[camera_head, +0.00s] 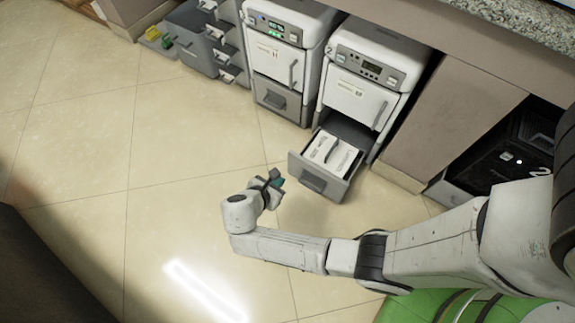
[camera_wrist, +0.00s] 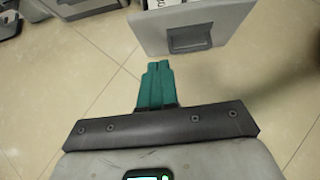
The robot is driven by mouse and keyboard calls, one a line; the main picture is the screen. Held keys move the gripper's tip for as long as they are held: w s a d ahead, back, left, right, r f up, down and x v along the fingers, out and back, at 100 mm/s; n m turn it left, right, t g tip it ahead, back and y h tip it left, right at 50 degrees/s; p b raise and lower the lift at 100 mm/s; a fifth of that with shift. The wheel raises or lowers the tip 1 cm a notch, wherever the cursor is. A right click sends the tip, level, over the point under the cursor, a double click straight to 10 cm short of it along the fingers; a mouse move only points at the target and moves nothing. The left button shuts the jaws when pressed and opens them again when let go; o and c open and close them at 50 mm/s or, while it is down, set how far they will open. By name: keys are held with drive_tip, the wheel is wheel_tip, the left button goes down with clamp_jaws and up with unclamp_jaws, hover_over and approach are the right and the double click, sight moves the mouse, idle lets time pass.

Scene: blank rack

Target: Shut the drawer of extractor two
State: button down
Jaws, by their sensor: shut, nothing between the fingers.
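The grey drawer (camera_head: 327,181) of extractor two (camera_head: 365,85) is pulled out at the bottom of the unit, with white contents inside. Its front with the recessed handle also shows in the wrist view (camera_wrist: 188,38). My gripper (camera_head: 277,181) is shut and empty in front of and to the left of the drawer front. In the wrist view, its teal fingers (camera_wrist: 157,72) are closed together below the drawer front. They appear apart from it.
Extractor one (camera_head: 279,45) stands to the left with its lower drawer (camera_head: 277,99) shut. Further left is a grey drawer cabinet (camera_head: 200,42) with an open low drawer (camera_head: 157,42) holding coloured items. A dark unit (camera_head: 500,150) sits right under the counter. The tiled floor ahead is clear.

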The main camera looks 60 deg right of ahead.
sight(302, 162)
drive_tip(key=shift+d+r+b+x, duration=0.35)
drive_tip(key=shift+b+x, duration=0.65)
drive_tip(key=shift+x, duration=1.05)
drive_tip(key=shift+d+r+b+x, duration=0.3)
drive_tip(key=shift+b+x, duration=0.75)
drive_tip(key=shift+x, duration=1)
drive_tip(key=shift+d+r+b+x, duration=0.3)
drive_tip(key=shift+b+x, duration=0.7)
drive_tip(key=shift+x, duration=1)
drive_tip(key=shift+s, duration=0.15)
